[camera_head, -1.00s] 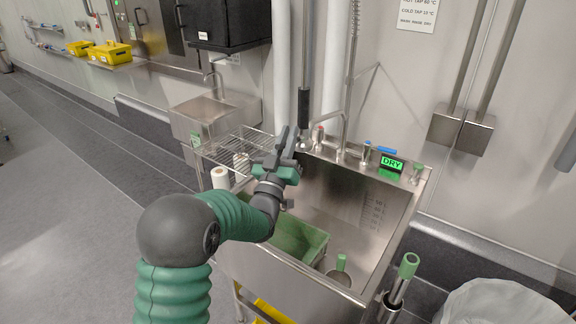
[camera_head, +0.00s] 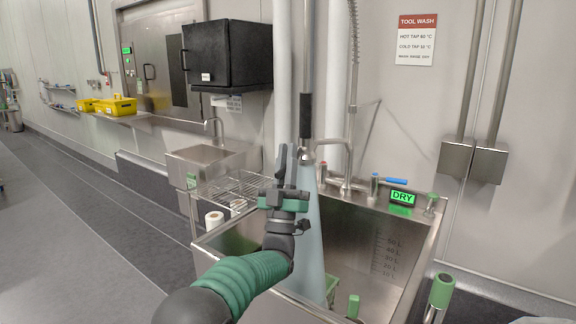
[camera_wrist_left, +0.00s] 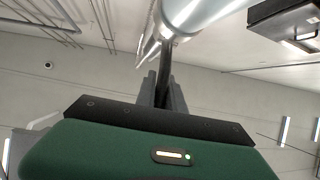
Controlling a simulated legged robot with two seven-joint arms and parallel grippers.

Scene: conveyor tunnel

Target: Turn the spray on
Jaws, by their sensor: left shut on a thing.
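The spray head (camera_head: 307,152) hangs from a black-gripped pipe (camera_head: 306,115) above the sink. A pale blue cone of water (camera_head: 310,235) comes down from it into the basin. My left gripper (camera_head: 291,160) is at the left side of the spray head. In the left wrist view its fingers (camera_wrist_left: 163,90) are shut on a dark lever (camera_wrist_left: 165,70) below the shiny metal spray body (camera_wrist_left: 200,12). The exact contact is partly hidden by the fingers. My right gripper is not in view.
The steel sink (camera_head: 350,250) has taps (camera_head: 375,185) with red and blue handles and a green DRY display (camera_head: 402,197) at its back. A wire rack (camera_head: 230,190) is at left. A green-topped handle (camera_head: 440,290) stands at front right.

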